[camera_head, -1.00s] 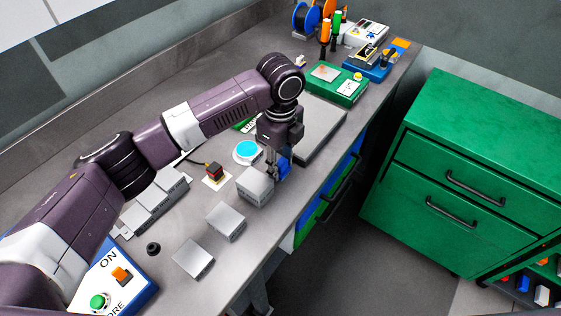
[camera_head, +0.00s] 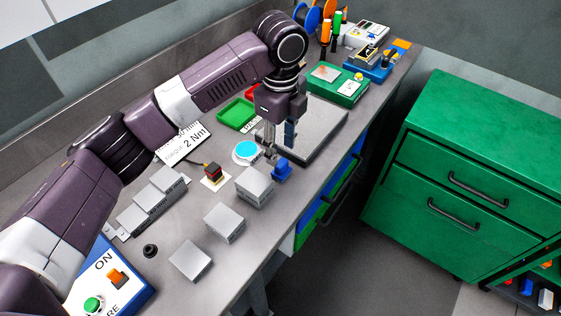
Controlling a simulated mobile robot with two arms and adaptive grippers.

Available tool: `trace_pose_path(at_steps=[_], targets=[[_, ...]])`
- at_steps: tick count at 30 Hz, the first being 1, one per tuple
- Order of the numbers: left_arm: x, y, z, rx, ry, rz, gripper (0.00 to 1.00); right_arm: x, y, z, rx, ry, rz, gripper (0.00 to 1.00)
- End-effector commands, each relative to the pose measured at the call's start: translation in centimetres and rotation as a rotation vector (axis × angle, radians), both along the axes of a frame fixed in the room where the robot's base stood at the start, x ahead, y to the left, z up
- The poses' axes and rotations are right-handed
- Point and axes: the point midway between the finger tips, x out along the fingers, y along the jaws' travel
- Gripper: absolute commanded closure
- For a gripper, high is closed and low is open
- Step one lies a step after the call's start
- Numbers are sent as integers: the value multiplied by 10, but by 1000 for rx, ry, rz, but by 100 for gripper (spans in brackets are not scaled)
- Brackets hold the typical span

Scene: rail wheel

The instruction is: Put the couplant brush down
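The couplant brush appears to be the small blue piece (camera_head: 282,170) on the grey bench, just right of a silver stepped block and near the front edge. Its full shape is too small to make out. My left gripper (camera_head: 278,143) points down above it, fingers apart with a gap between them, and looks empty. The fingertips end just above and behind the blue piece. A dish with a cyan surface (camera_head: 247,151) stands just left of the gripper. My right gripper is not in view.
Silver blocks (camera_head: 225,222) stand along the bench's front part. A small dark-and-red part (camera_head: 213,172) sits on a pale plate. A grey slab (camera_head: 318,132) lies behind the gripper, with a green board (camera_head: 337,84) farther back. A green cabinet (camera_head: 470,170) stands right of the bench.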

Motion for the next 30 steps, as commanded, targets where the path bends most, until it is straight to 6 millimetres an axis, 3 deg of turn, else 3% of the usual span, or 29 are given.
trace_pose_path(at_steps=[6, 10, 30], targets=[[0, 0, 38, -1, -2, -1, 60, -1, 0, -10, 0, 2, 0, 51], [0, 0, 50, 0, 0, 0, 60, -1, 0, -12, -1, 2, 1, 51], [-1, 0, 53, 0, 1, 0, 60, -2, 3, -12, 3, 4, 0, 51]])
